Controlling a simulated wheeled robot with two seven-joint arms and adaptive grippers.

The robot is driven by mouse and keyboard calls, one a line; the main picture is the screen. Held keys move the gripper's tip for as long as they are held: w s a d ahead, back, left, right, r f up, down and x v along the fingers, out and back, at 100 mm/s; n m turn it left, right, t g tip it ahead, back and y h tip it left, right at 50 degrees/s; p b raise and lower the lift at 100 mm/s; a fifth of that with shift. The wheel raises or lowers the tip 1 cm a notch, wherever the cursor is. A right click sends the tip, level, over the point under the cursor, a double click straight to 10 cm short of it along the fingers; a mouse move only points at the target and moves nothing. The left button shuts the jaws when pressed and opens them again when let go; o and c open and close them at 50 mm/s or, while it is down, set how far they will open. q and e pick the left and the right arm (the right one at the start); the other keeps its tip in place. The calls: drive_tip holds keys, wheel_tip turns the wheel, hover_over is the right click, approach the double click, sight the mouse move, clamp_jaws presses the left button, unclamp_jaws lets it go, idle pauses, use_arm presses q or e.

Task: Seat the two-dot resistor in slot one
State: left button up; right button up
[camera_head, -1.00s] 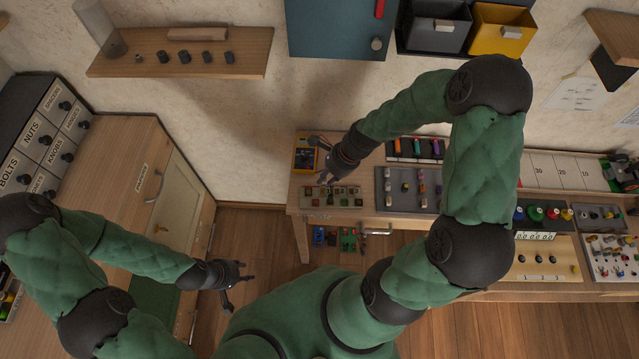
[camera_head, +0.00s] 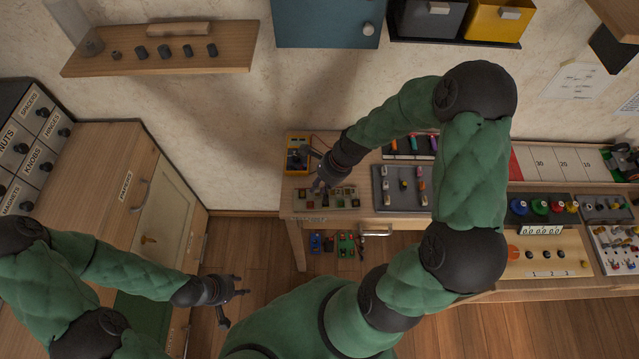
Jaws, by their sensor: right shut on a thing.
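A long narrow board (camera_head: 345,205) with several small blocks lies on the wooden bench, near its front left corner. My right gripper (camera_head: 317,186) is over the left part of this board, fingers pointing down. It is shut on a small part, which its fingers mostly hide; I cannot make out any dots. Slot numbers are too small to read, and I cannot tell whether the part touches the board. My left gripper (camera_head: 236,304) is open and empty, over the floor in front of the bench.
A grey tray (camera_head: 388,203) of coloured parts lies right of the board. A yellow meter (camera_head: 297,158) stands behind it on the left. My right arm crosses above the bench. Small coloured boards (camera_head: 330,243) show below the bench edge. Floor between cabinet and bench is free.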

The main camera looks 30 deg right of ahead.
drive_tip(key=shift+p, duration=2.4)
idle(0.7)
drive_tip(key=shift+f+h+b, duration=0.3)
drive_tip(key=shift+f+b, duration=0.3)
drive_tip(key=shift+f, duration=0.3)
idle(0.4)
drive_tip(key=o, duration=0.8)
drive_tip(key=shift+o, duration=0.2)
drive_tip(key=shift+r, duration=0.1)
drive_tip(key=shift+r+p, duration=2.5)
drive_tip(key=shift+p, duration=0.2)
